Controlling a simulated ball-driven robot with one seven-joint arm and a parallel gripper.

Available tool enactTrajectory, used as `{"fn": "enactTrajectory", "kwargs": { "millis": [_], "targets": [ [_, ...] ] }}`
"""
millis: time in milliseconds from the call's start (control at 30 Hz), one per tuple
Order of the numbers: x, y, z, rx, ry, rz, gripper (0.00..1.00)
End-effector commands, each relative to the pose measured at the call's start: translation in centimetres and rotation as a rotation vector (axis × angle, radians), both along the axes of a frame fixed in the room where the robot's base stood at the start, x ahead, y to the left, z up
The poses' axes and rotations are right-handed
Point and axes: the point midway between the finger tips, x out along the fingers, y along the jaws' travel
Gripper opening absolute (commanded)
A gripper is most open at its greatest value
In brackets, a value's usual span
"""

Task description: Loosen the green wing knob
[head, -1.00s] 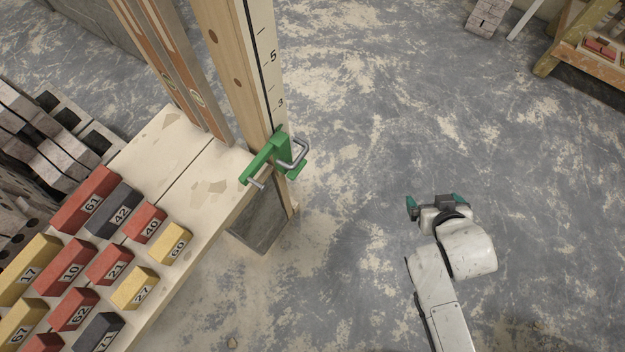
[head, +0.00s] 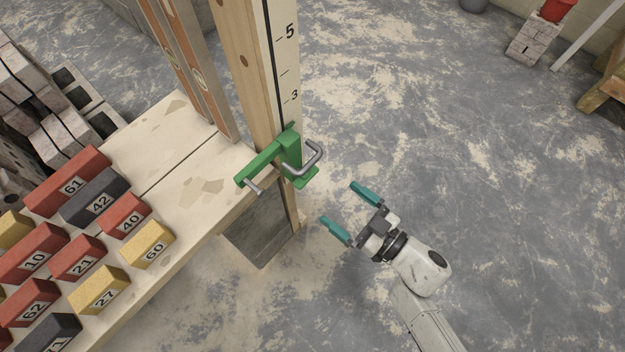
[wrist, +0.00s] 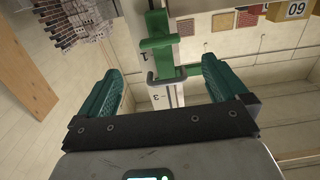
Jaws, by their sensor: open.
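A green clamp (head: 265,163) sits on the upright wooden post (head: 248,75) with the black-numbered scale, at the end of the bench. A bent grey handle (head: 316,160) sticks out from its side facing me, and a grey pin (head: 253,186) from its left end. I cannot make out a separate green wing knob. My gripper (head: 341,203) is open and empty, its teal fingers pointing at the clamp from the lower right, with a gap between. In the wrist view the clamp (wrist: 157,45) and its handle (wrist: 150,84) show between the two fingers.
The pale bench (head: 190,190) carries rows of numbered red, yellow and dark blocks to the left. Long levels (head: 197,75) lean beside the post. Grey blocks (head: 70,130) are stacked behind.

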Motion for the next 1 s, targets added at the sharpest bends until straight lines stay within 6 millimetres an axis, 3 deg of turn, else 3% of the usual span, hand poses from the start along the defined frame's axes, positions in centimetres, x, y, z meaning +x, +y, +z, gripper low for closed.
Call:
{"fn": "enactTrajectory", "kwargs": {
  "millis": [433,633,1000],
  "targets": [
    [4.7,6.3,0.1,0.004,0.000,-0.001,1.00],
    [6.0,7.5,0.1,0.002,-0.001,-0.005,1.00],
    [6.3,8.0,0.1,0.000,0.000,-0.003,1.00]
  ]
}}
